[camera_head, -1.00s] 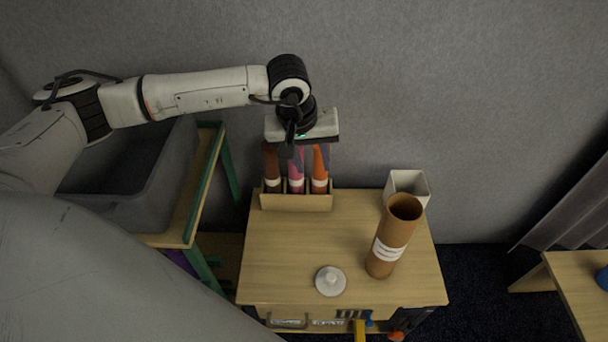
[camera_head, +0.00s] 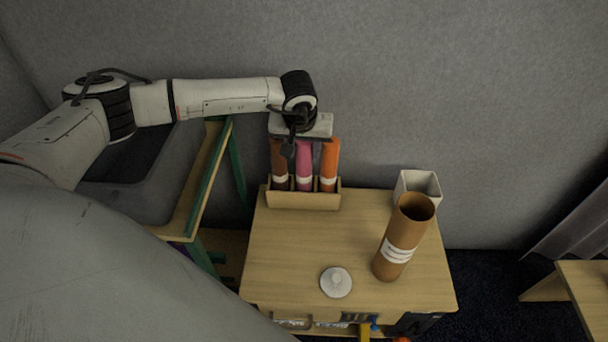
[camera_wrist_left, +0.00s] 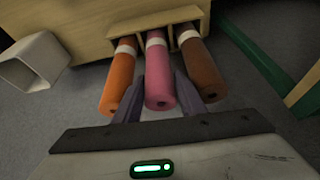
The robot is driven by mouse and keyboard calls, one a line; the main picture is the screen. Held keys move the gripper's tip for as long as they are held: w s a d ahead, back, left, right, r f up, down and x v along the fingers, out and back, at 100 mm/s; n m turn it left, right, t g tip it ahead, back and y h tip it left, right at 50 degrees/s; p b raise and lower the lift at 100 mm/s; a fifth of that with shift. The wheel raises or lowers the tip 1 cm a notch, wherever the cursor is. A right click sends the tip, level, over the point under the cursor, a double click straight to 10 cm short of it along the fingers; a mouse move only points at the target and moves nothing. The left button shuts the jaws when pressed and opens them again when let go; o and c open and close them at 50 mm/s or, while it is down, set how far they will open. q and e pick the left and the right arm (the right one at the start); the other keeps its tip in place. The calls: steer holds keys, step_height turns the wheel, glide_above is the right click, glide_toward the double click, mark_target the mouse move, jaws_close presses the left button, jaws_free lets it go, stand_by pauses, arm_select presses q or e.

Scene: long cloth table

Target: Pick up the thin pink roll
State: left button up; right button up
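The thin pink roll (camera_head: 304,163) stands upright with a pale band in a wooden holder (camera_head: 300,199), between a brown roll (camera_head: 280,160) and an orange roll (camera_head: 329,163). My left gripper (camera_head: 303,155) is above the holder, its fingers pointing down on either side of the pink roll's upper part. In the left wrist view the pink roll (camera_wrist_left: 158,80) lies between the two dark fingers (camera_wrist_left: 160,95), with slim gaps that make contact hard to judge. The fingers sit in the spaces beside the brown and orange rolls. My right gripper is not in view.
On the wooden cabinet top (camera_head: 300,245) stand a large brown tube (camera_head: 398,245) and a round white lid (camera_head: 336,282). A white square bin (camera_head: 418,185) is behind the tube. A grey bin (camera_head: 150,180) is on the left. The cabinet's middle is clear.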

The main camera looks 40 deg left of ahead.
arm_select(q)
steer(key=shift+f, duration=0.1)
steer(key=shift+c, duration=0.2)
jaws_close()
